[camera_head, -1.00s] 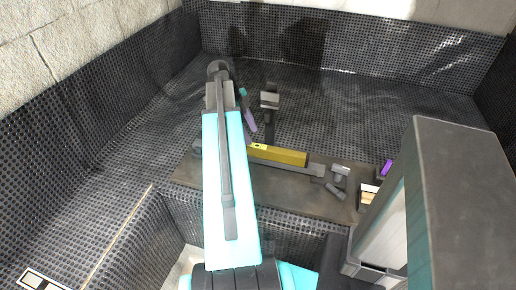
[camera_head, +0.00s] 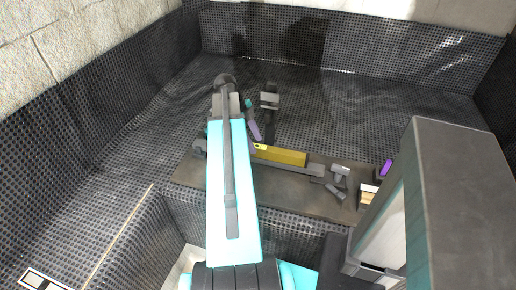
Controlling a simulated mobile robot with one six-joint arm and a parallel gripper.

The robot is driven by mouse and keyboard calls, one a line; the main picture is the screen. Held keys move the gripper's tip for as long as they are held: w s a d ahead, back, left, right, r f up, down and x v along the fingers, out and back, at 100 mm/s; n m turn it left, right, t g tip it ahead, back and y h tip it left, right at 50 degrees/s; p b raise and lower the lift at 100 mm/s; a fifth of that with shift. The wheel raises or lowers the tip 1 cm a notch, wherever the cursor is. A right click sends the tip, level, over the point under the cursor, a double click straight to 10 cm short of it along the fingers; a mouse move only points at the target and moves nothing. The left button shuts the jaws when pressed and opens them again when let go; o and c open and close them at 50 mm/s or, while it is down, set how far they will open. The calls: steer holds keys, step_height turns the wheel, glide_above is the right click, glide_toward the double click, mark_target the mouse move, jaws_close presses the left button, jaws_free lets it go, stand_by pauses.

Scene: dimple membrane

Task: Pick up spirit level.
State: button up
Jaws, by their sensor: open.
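The spirit level is a long yellow bar (camera_head: 285,156) lying on the dark board, right of my arm. Its left end is close to my pale cyan arm link, which hides what lies behind it. My gripper (camera_head: 255,132) shows only in part, as a slim purple piece beside the arm, just above the level's left end in the picture. Most of it is hidden by my arm. It is open and does not hold the level. I cannot tell whether it touches it.
The dark board (camera_head: 275,187) also bears grey tools (camera_head: 337,178) at the right of the level. A purple item (camera_head: 386,168) and a small light-coloured block (camera_head: 367,193) lie further right. A grey object (camera_head: 270,100) stands behind.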

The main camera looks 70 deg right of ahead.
mark_target(257, 146)
steer(key=shift+x, duration=1.75)
jaws_close()
